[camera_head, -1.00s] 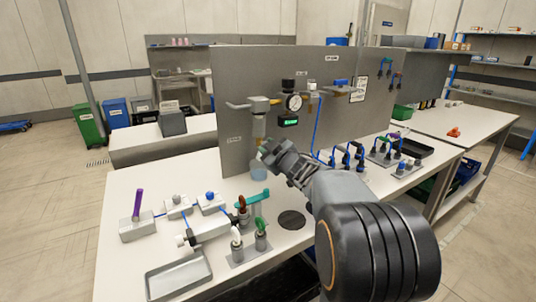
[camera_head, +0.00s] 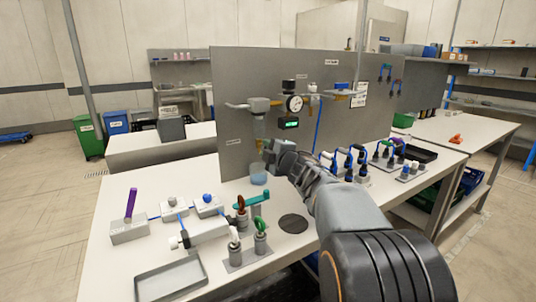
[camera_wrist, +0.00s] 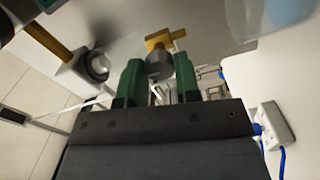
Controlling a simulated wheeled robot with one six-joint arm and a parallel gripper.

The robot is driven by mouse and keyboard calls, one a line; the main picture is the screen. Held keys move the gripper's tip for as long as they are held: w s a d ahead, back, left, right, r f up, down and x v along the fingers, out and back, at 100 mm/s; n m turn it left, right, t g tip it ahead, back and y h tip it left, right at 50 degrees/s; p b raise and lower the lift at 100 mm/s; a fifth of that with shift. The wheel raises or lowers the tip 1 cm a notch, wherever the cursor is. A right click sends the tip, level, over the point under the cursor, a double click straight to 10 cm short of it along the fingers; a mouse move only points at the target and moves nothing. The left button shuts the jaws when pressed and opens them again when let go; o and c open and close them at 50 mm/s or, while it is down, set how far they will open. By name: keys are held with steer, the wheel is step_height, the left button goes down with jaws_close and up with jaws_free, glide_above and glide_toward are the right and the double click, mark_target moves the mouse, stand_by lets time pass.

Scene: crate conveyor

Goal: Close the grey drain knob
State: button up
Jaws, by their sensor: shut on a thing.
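The grey drain knob (camera_wrist: 159,66) is a small round grey piece below a yellow fitting (camera_wrist: 165,38) in the wrist view. My gripper (camera_wrist: 160,76) has its two green fingers on either side of the knob, shut on it. In the head view my gripper (camera_head: 274,150) is at the underside of the filter bowl (camera_head: 259,127), which hangs on the grey panel. The knob is hidden there by the gripper. A clear cup with blue liquid (camera_head: 258,178) stands on the table just below.
The grey panel (camera_head: 232,92) stands close behind the gripper, with a dial gauge (camera_head: 294,103) and green display (camera_head: 289,124). Valve blocks, a purple-handled lever (camera_head: 131,206) and a shallow tray (camera_head: 170,278) lie at the left front. Blue-hosed fittings stand to the right.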

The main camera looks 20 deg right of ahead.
steer(key=shift+n, duration=0.5)
steer(key=o, duration=0.9)
steer(key=shift+s, duration=0.15)
steer(key=s, duration=0.4)
steer(key=s+d+p, duration=0.1)
steer(key=s, duration=0.8)
steer(key=shift+s+d, duration=0.25)
